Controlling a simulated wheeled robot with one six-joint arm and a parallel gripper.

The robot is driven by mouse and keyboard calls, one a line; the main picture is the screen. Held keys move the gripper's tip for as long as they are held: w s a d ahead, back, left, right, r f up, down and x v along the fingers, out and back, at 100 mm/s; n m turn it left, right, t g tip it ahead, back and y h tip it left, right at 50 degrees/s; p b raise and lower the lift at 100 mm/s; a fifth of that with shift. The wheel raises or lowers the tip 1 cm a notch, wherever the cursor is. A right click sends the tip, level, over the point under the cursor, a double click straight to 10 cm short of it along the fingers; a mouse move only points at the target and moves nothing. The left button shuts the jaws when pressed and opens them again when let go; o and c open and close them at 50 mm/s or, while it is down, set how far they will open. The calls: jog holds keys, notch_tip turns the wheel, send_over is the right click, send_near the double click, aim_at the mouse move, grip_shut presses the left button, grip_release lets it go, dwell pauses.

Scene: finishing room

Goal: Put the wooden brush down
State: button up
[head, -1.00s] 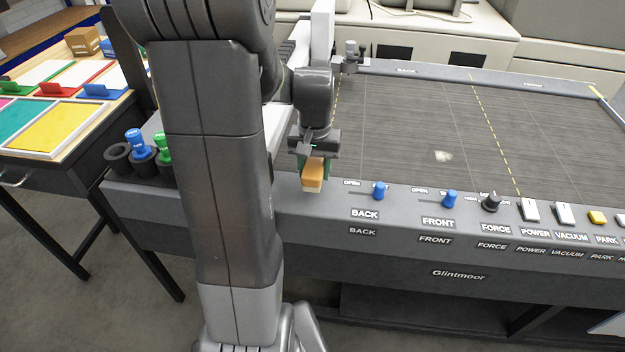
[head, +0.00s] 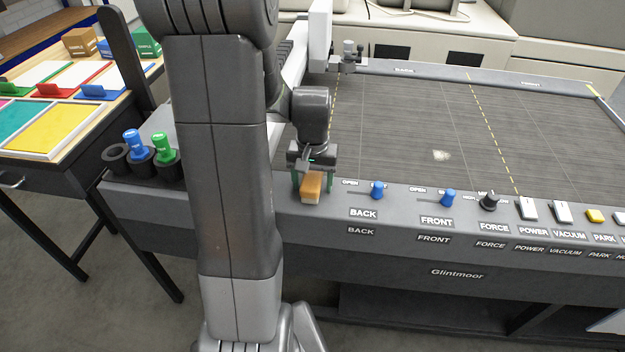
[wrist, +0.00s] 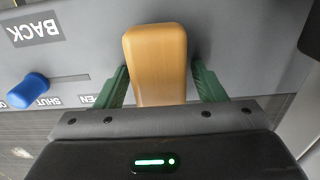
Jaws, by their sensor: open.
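The wooden brush (head: 311,187) has an orange-brown wooden body and a paler underside. It rests on the grey front panel (head: 330,208) of the cutting table, left of the BACK label. My gripper (head: 313,181) is open around it, with one green finger on each side. In the wrist view, the brush (wrist: 156,58) lies between the fingers of my gripper (wrist: 162,75), with a visible gap on both sides. The end of the brush nearest my palm is hidden there.
A blue BACK slider (head: 377,189) is just right of the brush, with a FRONT slider (head: 449,197) and a FORCE knob (head: 488,201) further right. Blue and green tools (head: 150,147) stand in holders at the left. The dark table bed (head: 430,120) is mostly clear.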

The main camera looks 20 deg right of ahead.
aim_at(313, 174)
notch_tip(313, 174, up, 12)
jog(key=shift+r, duration=0.2)
dwell(0.4)
jog(key=shift+f, duration=0.15)
notch_tip(313, 174, down, 12)
jog(key=shift+f, duration=0.2)
notch_tip(313, 174, up, 2)
jog(key=shift+r, duration=0.6)
